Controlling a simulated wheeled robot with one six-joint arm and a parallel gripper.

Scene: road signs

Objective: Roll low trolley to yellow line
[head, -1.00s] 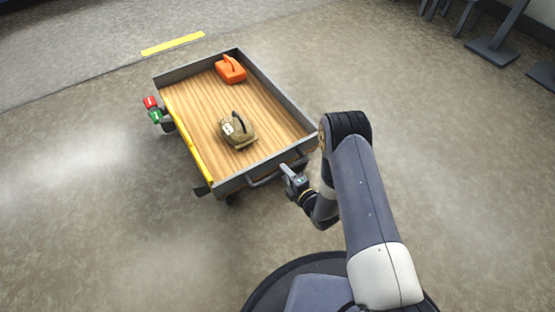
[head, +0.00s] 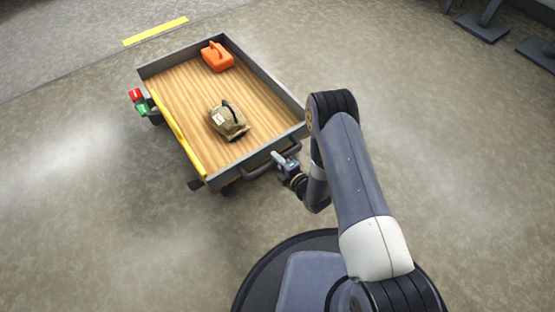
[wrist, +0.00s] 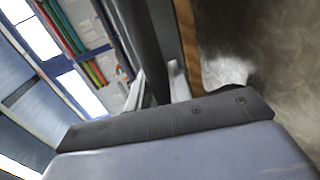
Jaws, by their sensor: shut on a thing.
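The low trolley (head: 180,92) has a wooden deck, grey raised edges and a yellow strip along its left side. It stands on the floor in the upper left of the head view. A dark bar handle (head: 262,168) is on its near end. My gripper (head: 280,160) is shut on this handle; the wrist view shows the dark bar (wrist: 147,60) between the fingers. An orange can (head: 217,57) and a brown bag (head: 229,120) sit on the deck. The yellow line (head: 155,31) lies on the floor beyond the trolley's far end.
Red and green buttons or cans (head: 139,102) sit at the trolley's left side. Grey stands (head: 482,27) are at the upper right. The floor between the trolley and the line is clear, and open floor lies to the left and right.

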